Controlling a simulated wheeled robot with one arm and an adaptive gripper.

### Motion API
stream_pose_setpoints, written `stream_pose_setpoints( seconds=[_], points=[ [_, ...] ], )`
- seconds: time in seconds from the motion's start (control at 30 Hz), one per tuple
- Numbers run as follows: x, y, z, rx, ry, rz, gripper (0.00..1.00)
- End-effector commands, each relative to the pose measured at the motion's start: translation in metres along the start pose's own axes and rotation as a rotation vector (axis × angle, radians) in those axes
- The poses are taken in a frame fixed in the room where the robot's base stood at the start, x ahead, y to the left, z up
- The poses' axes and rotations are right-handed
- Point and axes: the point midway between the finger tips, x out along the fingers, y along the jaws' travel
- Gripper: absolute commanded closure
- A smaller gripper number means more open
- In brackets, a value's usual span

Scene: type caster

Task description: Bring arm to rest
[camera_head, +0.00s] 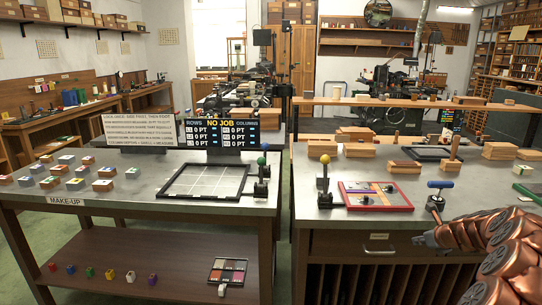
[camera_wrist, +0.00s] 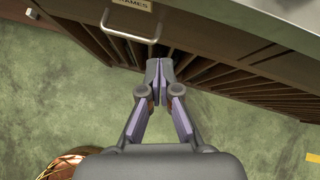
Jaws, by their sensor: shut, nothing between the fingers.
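My gripper (camera_wrist: 158,72) shows in the wrist view with its fingertips together and nothing between them. It hangs over the green floor, in front of a dark slotted cabinet front. In the head view my copper-coloured arm (camera_head: 490,245) is at the lower right, in front of the right-hand workbench. The grey end of the arm (camera_head: 424,239) points left near the bench's front edge. The fingertips cannot be made out clearly in the head view.
The right bench (camera_head: 316,212) bears a red-rimmed tray (camera_head: 408,207), a blue-handled lever (camera_head: 440,184) and wooden blocks. The left bench (camera_head: 140,193) holds a black grid frame (camera_head: 247,184) and small blocks. A gap separates the benches. Green floor (camera_wrist: 225,125) is clear below my gripper.

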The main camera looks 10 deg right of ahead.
Motion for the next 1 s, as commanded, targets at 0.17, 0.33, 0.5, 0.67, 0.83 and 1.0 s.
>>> stream_pose_setpoints(
  seconds=[0.17,0.33,0.5,0.67,0.83,1.0],
  points=[
    [-0.024,0.099,0.049,-0.321,-0.008,0.158,1.0],
    [-0.056,0.186,0.071,-0.628,-0.017,0.292,1.0],
    [-0.095,0.263,0.073,-0.931,-0.027,0.423,1.0],
    [-0.136,0.326,0.06,-1.21,-0.037,0.543,1.0],
    [-0.183,0.378,0.035,-1.498,-0.048,0.662,1.0],
    [-0.23,0.416,0.0,-1.771,-0.055,0.787,1.0]
  ],
)
